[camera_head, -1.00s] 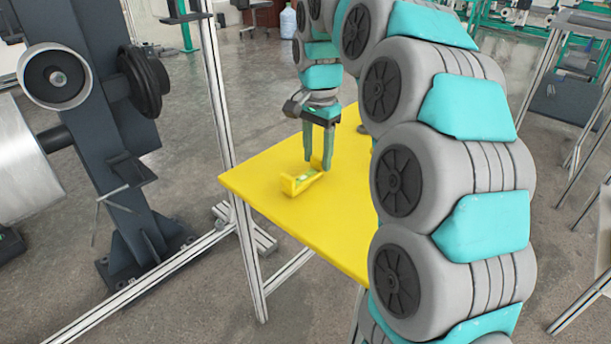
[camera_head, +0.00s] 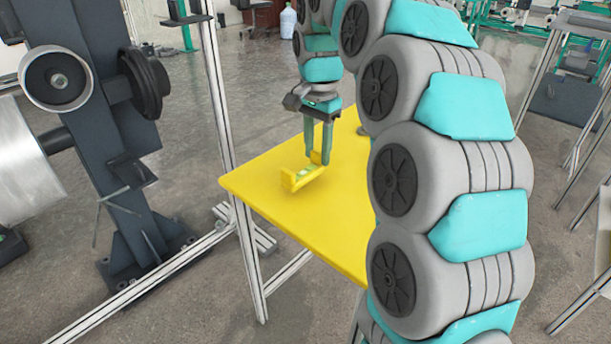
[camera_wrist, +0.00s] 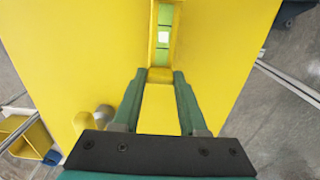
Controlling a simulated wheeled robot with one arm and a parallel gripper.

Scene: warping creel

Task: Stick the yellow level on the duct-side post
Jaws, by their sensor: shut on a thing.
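The yellow level (camera_head: 303,178) is at the yellow table, near its far left part. It also shows in the wrist view (camera_wrist: 163,62), with a pale green vial in its middle. My gripper (camera_head: 317,160) points down, its green fingers shut on one end of the level. The fingers also show in the wrist view (camera_wrist: 160,75). The level seems just above the tabletop. A slim aluminium post (camera_head: 216,95) and a thick dark post (camera_head: 95,110) stand left of the table. I cannot tell which is the duct-side post.
The yellow table (camera_head: 260,205) is otherwise mostly bare. In the wrist view, small yellow rounded pieces (camera_wrist: 84,122) and a yellow bin (camera_wrist: 20,135) show at the lower left. A black wheel (camera_head: 146,82) juts from the dark post. My arm hides the table's right side.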

